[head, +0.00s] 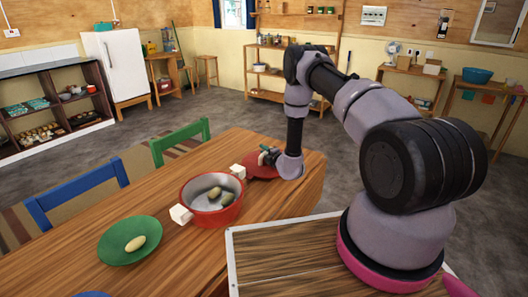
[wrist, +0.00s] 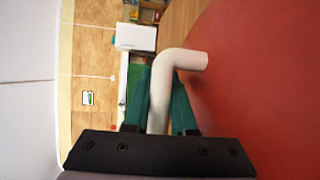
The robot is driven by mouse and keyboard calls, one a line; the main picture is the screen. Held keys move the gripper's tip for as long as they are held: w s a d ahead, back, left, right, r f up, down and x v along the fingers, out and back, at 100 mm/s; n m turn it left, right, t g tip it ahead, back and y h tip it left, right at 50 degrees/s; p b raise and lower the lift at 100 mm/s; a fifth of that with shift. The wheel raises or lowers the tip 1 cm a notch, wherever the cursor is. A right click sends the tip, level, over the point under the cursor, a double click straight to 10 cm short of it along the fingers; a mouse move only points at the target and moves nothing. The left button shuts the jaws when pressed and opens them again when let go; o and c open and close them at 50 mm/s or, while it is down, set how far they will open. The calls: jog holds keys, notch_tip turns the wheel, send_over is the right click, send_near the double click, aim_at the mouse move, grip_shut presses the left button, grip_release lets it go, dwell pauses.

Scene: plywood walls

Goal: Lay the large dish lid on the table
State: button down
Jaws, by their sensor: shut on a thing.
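The large dish lid (head: 258,171) is red and lies roughly level over the table (head: 290,190), just behind the pot. I cannot tell if it touches the tabletop. In the wrist view the red lid (wrist: 260,90) fills the right side, with its pale bent handle (wrist: 183,60) between the green fingers. My gripper (head: 270,157) is at the lid; in the wrist view my gripper (wrist: 160,95) is shut on the lid's handle. My arm hides part of the lid in the head view.
A red pot (head: 212,212) with white handles holds a few oval items in front of the lid. A green plate (head: 129,242) with one oval item is at left. Green (head: 181,140) and blue (head: 75,190) chairs line the table's far side.

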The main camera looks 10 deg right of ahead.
jog(key=shift+f, duration=0.1)
jog(key=c, duration=0.7)
grip_release()
jog(key=shift+c, duration=0.2)
jog(key=shift+f, duration=0.1)
